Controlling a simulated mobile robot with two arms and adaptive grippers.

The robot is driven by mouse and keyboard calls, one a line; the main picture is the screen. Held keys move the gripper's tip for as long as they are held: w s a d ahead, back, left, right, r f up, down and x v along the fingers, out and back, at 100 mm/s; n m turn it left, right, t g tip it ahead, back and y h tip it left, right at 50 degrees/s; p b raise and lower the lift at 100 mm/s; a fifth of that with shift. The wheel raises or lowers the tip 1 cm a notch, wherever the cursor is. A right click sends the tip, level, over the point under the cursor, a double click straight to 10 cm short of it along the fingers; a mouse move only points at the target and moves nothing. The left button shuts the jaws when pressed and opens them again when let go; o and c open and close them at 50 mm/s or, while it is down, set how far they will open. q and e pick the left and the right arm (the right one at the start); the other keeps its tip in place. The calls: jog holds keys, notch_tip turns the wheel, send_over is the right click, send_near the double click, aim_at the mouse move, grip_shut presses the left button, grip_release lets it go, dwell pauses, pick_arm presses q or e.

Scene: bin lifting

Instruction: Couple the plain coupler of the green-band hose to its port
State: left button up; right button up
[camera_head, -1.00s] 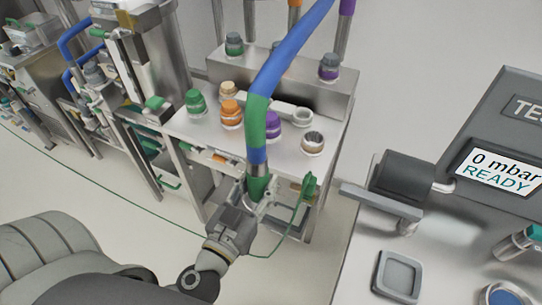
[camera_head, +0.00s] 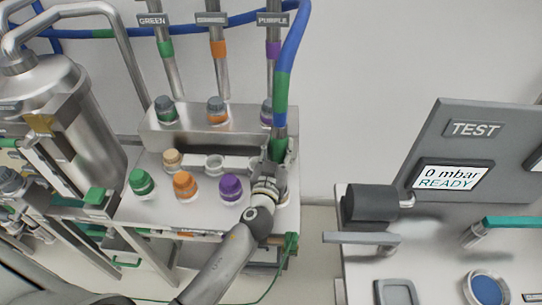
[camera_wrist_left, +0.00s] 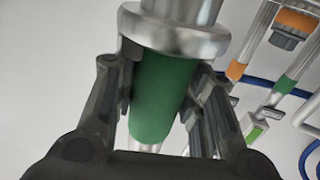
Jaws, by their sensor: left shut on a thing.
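The blue hose with the green band (camera_head: 282,86) comes down from the top, and its end is in my left gripper (camera_head: 270,165). In the left wrist view the fingers (camera_wrist_left: 160,95) are shut on a green sleeve (camera_wrist_left: 158,100) below a wide silver collar (camera_wrist_left: 177,38). The gripper is over the right end of the steel bench, behind the purple cap. The GREEN pipe (camera_head: 166,50) stands at the back left, above a green-ringed fitting with a grey top (camera_head: 165,109). The hose's lower tip is hidden in the head view. My right gripper is not in view.
Green (camera_head: 142,182), orange (camera_head: 186,186) and purple (camera_head: 231,188) caps stand along the bench front (camera_head: 150,212), with a tan cap (camera_head: 172,160) behind. Orange and purple pipes stand right of the green one. A TEST station (camera_head: 450,130) is at right, past a gap.

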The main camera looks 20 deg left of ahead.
pick_arm(q)
jog(key=shift+s+d+f+b, duration=0.1)
jog(key=shift+d+f+b, duration=0.05)
jog(key=shift+f+b, duration=0.4)
jog(key=shift+s+d+f+b, duration=0.1)
jog(key=shift+f+b, duration=0.25)
jog(key=shift+f, duration=0.25)
notch_tip(320, 180, down, 3)
jog(key=shift+w+a+r+b, duration=0.1)
jog(key=shift+w+a+b, duration=0.05)
jog(key=shift+b, duration=0.85)
jog(key=shift+r, duration=0.35)
jog(key=shift+f, duration=0.1)
jog(key=shift+f+b, duration=0.65)
jog(key=shift+b, duration=0.2)
jog(key=shift+f+b, duration=0.85)
jog(key=shift+b, duration=0.3)
